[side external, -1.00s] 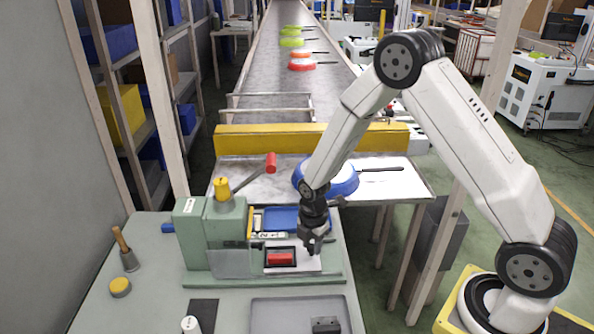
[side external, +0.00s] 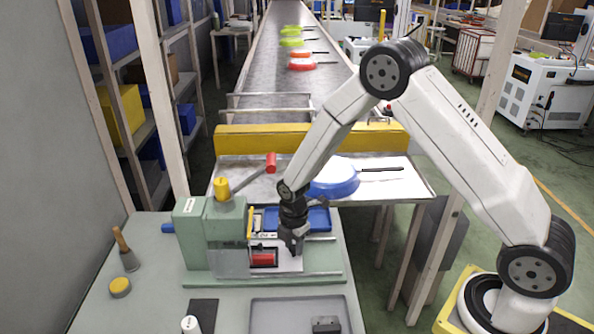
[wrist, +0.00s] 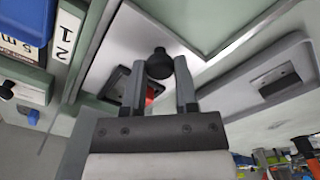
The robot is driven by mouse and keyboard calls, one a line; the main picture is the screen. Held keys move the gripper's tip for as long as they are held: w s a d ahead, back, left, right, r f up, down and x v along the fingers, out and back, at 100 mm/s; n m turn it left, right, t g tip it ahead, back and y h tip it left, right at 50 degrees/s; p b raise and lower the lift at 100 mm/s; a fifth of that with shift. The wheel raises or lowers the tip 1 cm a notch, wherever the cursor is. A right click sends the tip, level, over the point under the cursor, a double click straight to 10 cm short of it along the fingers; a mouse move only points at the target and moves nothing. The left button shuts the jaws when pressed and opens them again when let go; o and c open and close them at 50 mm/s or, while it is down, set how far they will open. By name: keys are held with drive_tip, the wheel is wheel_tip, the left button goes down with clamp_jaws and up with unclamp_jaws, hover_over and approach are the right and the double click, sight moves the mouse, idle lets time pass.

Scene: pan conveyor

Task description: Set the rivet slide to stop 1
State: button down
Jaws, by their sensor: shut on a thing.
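The rivet slide (side external: 290,263) is a pale flat plate in the green riveting machine (side external: 209,238), with a red block (side external: 263,260) in a dark frame at its left end. My gripper (side external: 293,249) points down over the plate. In the wrist view its two fingers are shut on the slide's round black knob (wrist: 159,62); the red block (wrist: 150,93) partly shows behind a finger. A white stop label (wrist: 64,38) with the figures 1 and 2 is at upper left there. Which stop the slide stands at is not clear.
A blue tray (side external: 318,218) lies just behind the slide. A blue pan (side external: 335,187) sits on the conveyor's end table beyond. A grey tray (side external: 275,318) is in front of the machine. A wooden-handled tool (side external: 127,253) stands at far left.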

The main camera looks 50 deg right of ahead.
drive_tip(key=shift+c, duration=1.9)
unclamp_jaws()
drive_tip(key=shift+r, duration=0.15)
drive_tip(key=shift+r, duration=3.75)
